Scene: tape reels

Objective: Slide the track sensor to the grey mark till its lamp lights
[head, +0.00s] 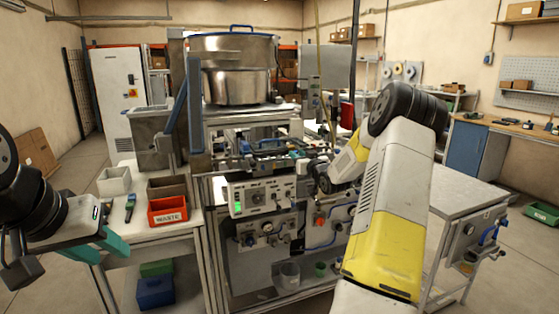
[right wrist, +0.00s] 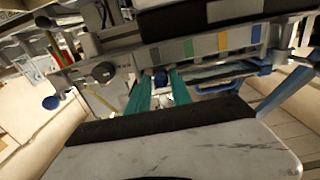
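In the right wrist view, a pale strip on the machine carries several coloured marks (right wrist: 188,48), with green, blue and yellow among them. My right gripper (right wrist: 160,80) points at the rail just below this strip. Its teal fingers stand apart on either side of a small blue knob (right wrist: 160,77), perhaps part of the track sensor. Whether they touch it is unclear. No lit sensor lamp can be made out. In the head view, my right arm hides this spot. My left gripper (head: 98,248) is open and empty, at lower left.
A control box with a green light (head: 248,239) is on the machine front. A steel bowl (head: 235,85) stands on top. A grey cart (head: 455,200) stands at right.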

